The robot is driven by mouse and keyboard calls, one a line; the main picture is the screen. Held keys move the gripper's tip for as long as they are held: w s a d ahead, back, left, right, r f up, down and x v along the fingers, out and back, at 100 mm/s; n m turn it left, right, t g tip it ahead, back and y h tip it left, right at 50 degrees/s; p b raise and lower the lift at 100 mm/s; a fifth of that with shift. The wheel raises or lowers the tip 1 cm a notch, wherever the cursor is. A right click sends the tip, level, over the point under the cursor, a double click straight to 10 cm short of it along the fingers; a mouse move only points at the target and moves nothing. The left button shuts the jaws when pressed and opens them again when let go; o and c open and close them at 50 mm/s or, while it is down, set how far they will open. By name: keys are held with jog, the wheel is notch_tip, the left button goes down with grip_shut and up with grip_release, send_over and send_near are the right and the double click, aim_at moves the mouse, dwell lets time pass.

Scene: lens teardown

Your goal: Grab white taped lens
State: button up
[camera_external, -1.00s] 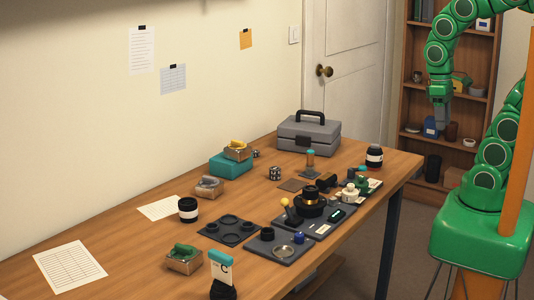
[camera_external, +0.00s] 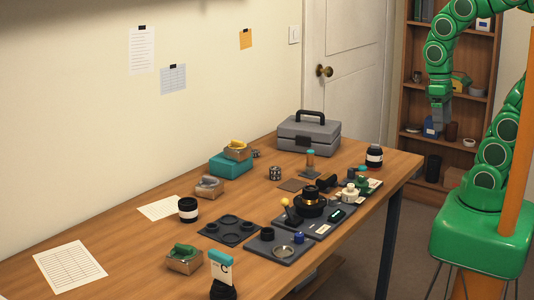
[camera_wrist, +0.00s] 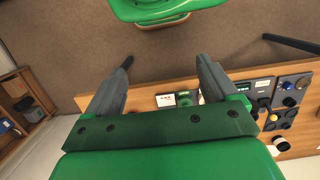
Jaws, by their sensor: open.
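Two short black cylinders with a white band stand upright on the table in the external view. One lens (camera_external: 188,210) is at the left, behind the black tray. The other lens (camera_external: 375,156) is at the far right end. I cannot tell which is meant. In the wrist view one white-banded lens (camera_wrist: 282,144) shows at lower right, beyond the tray; the far-end one is not visible there. My gripper (camera_external: 441,129) hangs off the table's right end, in front of the shelf, well apart from both lenses. Its fingers (camera_wrist: 162,68) are apart and empty in the wrist view.
A grey toolbox (camera_external: 308,134) and teal box (camera_external: 231,164) stand at the back. Dark mats with a joystick, rings and a large black lens part (camera_external: 310,206) crowd the front. The shelf (camera_external: 459,97) is behind my gripper. Bare wood (camera_external: 120,225) lies at left.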

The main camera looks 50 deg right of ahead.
jog(key=w+a+m+y, duration=0.25)
jog(key=w+a, duration=0.55)
jog(key=w, duration=0.4)
jog(key=w+a+m+y, duration=0.25)
jog(key=w+a, duration=0.45)
jog(key=w, duration=0.5)
jog(key=w+a+m+y, duration=0.25)
jog(key=w+a, duration=0.55)
jog(key=w, duration=0.5)
jog(key=w+a+f+m+g+y, duration=0.1)
jog(key=w+a+f+m+y, duration=0.25)
jog(key=w+a+f, duration=0.55)
jog(key=w+a+f+m+y, duration=0.2)
jog(key=w+a+f+m, duration=0.3)
jog(key=w+a, duration=0.7)
jog(key=n, duration=0.1)
send_near(183, 212)
jog(key=shift+x, duration=4.75)
jog(key=shift+d, duration=0.1)
jog(key=c, duration=1.2)
jog(key=shift+o, duration=0.2)
